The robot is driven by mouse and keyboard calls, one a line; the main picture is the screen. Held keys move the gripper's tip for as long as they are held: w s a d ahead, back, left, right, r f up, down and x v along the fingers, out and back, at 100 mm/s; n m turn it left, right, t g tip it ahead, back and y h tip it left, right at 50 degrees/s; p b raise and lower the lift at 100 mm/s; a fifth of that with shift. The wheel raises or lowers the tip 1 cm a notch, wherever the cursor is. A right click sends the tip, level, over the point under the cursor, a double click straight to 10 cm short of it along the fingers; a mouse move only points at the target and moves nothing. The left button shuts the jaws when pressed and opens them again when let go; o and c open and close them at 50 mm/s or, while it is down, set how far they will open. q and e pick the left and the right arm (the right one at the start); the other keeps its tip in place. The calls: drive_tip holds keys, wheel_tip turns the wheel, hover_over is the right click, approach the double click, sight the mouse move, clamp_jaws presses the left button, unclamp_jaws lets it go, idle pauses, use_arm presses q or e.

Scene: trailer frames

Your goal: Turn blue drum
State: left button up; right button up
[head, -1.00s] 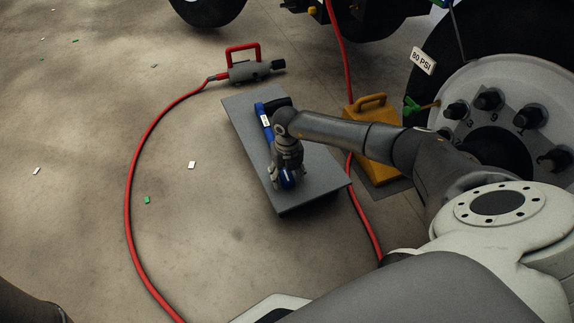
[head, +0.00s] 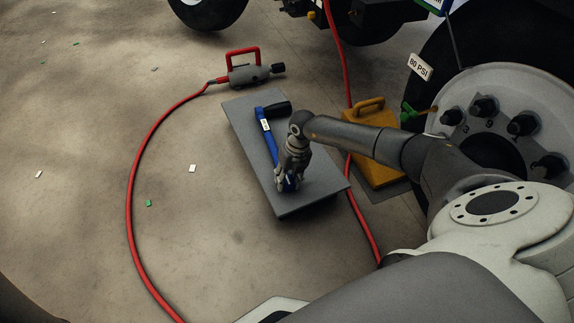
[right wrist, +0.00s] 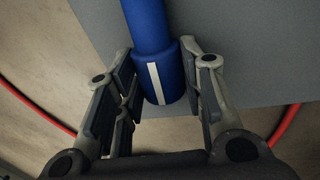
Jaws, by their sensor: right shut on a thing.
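The blue drum (right wrist: 171,80) is the thick end of a blue-handled tool (head: 267,131) lying on a grey board (head: 247,125). It has a white stripe (right wrist: 155,83) along its side, facing the right wrist camera and leaning slightly. My right gripper (head: 287,183) is low over the near end of the board, shut on the blue drum. In the right wrist view, its two fingers (right wrist: 165,65) stand on either side of the drum. In the head view the gripper hides most of the drum. My left gripper is not in view.
A red hose (head: 131,185) curves over the floor to a grey tool with a red handle (head: 243,66). A yellow box (head: 372,147) stands right of the board, beside a large wheel (head: 466,92) with lug nuts. The floor at left is mostly clear.

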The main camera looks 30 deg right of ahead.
drive_tip(key=shift+y, duration=0.5)
drive_tip(key=o, duration=1)
drive_tip(key=shift+d, duration=0.1)
drive_tip(key=v, duration=1.2)
drive_tip(key=shift+s+f, duration=0.1)
drive_tip(key=shift+s, duration=0.15)
